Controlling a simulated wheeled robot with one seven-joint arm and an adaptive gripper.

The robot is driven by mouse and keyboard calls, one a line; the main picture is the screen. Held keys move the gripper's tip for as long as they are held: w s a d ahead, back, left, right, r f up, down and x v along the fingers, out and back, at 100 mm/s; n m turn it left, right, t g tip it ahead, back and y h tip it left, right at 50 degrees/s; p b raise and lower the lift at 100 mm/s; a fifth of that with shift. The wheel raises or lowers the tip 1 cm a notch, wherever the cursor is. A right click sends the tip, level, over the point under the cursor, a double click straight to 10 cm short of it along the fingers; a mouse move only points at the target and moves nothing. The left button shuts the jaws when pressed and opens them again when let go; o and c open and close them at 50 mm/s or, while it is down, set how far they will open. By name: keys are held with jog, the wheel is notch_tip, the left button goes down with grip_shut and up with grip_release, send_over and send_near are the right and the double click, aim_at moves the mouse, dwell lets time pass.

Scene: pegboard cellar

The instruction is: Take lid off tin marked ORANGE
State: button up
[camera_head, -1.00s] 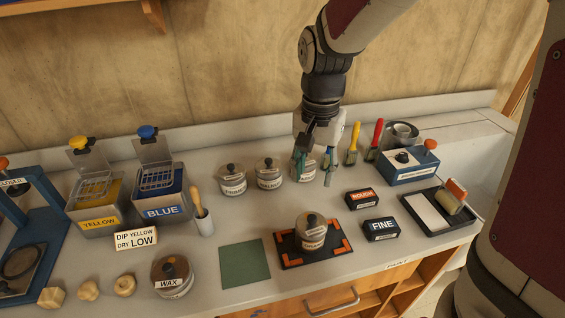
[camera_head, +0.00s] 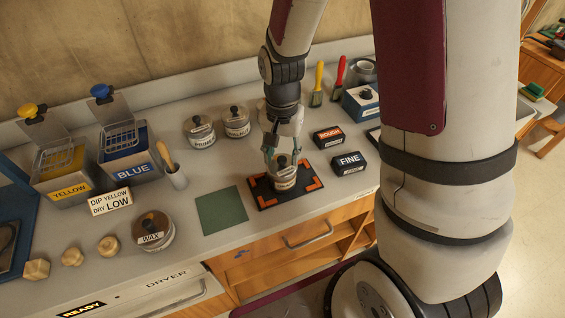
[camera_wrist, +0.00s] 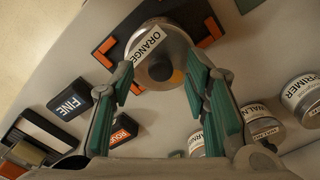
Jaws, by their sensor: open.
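The tin marked ORANGE (camera_wrist: 160,45) is round and metallic with a white label. In the head view the tin (camera_head: 286,180) stands upright on a black mat with orange corner marks (camera_head: 262,197). Its lid (camera_wrist: 143,75) is on, with a dark knob (camera_wrist: 160,71) on top. My gripper (camera_head: 283,157) is open above the tin, pointing down. In the wrist view the two green-padded fingers of my gripper (camera_wrist: 160,76) are spread, one on each side of the lid. I cannot tell whether they touch it.
Other lidded tins stand behind, among them PRIMER (camera_head: 200,131) and WALNUT (camera_wrist: 257,108). The ROUGH block (camera_head: 327,137) and FINE block (camera_head: 348,162) lie to the right. A WAX tin (camera_head: 152,232) is at front left. The green square (camera_head: 222,209) left of the mat is bare.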

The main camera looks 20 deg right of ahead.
jog(key=shift+f, duration=0.5)
grip_shut()
jog(key=shift+r, duration=0.1)
